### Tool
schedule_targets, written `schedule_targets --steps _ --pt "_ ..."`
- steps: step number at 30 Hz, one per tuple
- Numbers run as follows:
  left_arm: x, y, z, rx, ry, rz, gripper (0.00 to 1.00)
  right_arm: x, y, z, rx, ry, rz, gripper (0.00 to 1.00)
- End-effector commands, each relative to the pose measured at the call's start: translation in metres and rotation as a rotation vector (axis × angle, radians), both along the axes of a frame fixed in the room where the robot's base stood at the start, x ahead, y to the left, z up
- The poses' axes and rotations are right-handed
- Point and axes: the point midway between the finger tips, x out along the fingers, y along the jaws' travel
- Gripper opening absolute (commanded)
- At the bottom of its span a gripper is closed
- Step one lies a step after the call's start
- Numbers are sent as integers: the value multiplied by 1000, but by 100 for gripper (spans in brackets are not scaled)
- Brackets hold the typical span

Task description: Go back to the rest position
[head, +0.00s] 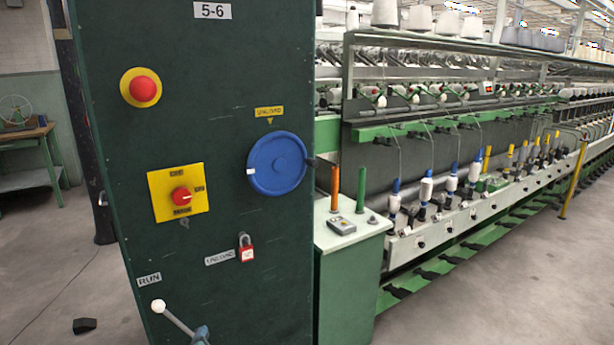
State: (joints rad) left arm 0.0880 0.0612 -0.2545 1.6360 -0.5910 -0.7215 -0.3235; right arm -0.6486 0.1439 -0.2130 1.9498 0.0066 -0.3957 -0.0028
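Neither of my grippers can be made out in the head view. In front of me stands a dark green control cabinet (225,120) marked 5-6. It carries a red push button (144,88) on a yellow disc and a red rotary switch (181,196) on a yellow plate. A blue handwheel (277,164) is at its right side.
A spinning frame (440,130) with bobbins and spindles runs back to the right. A pale-topped green box (350,235) adjoins the cabinet. A wooden bench (25,132) stands at far left. A small dark object (84,325) shows at lower left. Floor is clear at lower right.

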Motion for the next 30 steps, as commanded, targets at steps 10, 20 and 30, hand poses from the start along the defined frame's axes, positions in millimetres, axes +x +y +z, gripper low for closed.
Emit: schedule_targets --steps 10,20,30 --pt "-201 -38 -109 -687 203 52 65 0 0 0 0 -1 0 36" --pt "-261 -47 -114 -917 253 131 65 0 0 0 0 -1 0 36" --pt "-261 -47 -114 -914 254 130 65 0 0 0 0 -1 0 36"
